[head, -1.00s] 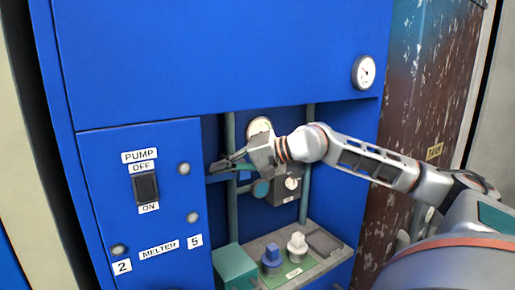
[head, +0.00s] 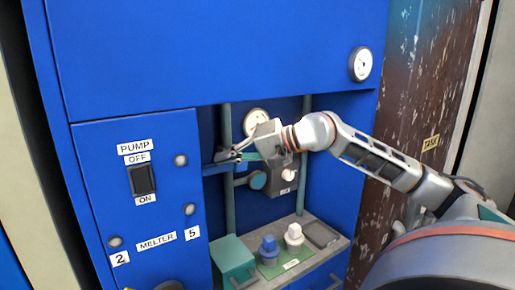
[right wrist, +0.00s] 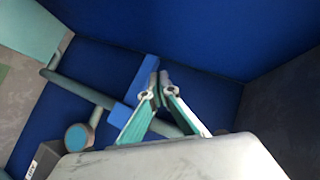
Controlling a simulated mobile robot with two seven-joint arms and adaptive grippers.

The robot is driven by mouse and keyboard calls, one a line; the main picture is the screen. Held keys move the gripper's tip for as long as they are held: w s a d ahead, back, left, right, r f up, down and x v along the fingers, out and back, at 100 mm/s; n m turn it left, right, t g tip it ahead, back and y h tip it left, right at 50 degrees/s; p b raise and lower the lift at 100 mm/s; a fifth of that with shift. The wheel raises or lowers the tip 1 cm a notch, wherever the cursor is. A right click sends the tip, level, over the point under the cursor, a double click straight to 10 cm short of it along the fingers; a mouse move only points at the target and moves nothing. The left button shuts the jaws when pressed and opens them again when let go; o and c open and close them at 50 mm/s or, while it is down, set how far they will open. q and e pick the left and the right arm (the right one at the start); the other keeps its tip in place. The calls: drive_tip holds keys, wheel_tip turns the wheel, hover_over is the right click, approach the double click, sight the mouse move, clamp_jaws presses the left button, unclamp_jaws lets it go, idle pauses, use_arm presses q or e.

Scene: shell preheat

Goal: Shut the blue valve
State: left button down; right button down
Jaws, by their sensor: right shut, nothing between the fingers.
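A flat blue lever (head: 216,169), which looks like the blue valve's handle, lies level across the left vertical pipe in the cabinet recess. It also shows in the right wrist view (right wrist: 142,88). My right gripper (head: 231,156) is just above and beside the lever in the head view. In the right wrist view its fingertips (right wrist: 159,83) meet, with nothing between them. They overlap the lever's right edge in that picture; I cannot tell whether they touch it. The gripper and wrist hide part of the piping. My left gripper is not in view.
A round gauge (head: 255,119) and a grey box with a knob (head: 285,183) are close behind my right wrist. Below, a shelf holds a teal box (head: 233,257), a blue knob (head: 269,246) and a white knob (head: 294,236). The pump panel (head: 140,220) stands left.

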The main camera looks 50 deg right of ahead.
drive_tip(key=v, duration=0.9)
drive_tip(key=shift+s, duration=0.2)
drive_tip(key=shift+d+r, duration=0.1)
